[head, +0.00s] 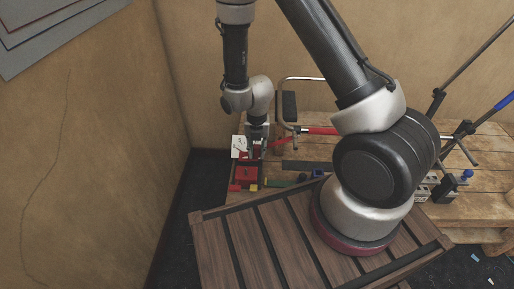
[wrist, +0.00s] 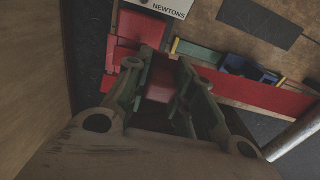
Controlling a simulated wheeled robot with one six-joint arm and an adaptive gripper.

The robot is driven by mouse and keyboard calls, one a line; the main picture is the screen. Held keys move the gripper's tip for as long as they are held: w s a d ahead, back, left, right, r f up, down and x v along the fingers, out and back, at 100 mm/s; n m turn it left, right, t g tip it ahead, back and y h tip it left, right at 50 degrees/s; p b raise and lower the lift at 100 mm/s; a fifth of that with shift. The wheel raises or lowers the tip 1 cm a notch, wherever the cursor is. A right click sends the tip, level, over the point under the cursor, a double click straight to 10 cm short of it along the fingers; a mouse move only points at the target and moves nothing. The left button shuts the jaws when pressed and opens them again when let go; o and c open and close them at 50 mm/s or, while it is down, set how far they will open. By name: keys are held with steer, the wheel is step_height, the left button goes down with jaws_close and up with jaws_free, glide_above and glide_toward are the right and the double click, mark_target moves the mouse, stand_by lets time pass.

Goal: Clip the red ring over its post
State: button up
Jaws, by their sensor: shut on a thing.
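My gripper (head: 258,146) is low over the left end of the wooden bench. In the wrist view its two greenish fingers (wrist: 160,72) are closed on a red part (wrist: 160,90). That part is largely hidden by the fingers, and I cannot make out a ring shape or its post. A long red bar (wrist: 262,96) runs right from near the fingers; whether it joins the held part is unclear. It also shows in the head view (head: 320,131). A red block (head: 245,173) stands just below the gripper, and red surfaces (wrist: 135,32) show beyond the fingers.
A white card reading NEWTONS (wrist: 168,7) lies beside the red surfaces. A green strip (wrist: 200,52) and a blue piece (wrist: 238,64) lie close to the right. A dark flat plate (wrist: 262,20) is farther away. A wall (head: 90,130) closes the left side.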

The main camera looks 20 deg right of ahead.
mark_target(257, 159)
steer(key=shift+f, duration=0.15)
steer(key=shift+f, duration=2.75)
steer(key=shift+f, duration=2.25)
steer(key=o, duration=1.1)
step_height(257, 159, up, 8)
steer(key=shift+f, duration=0.25)
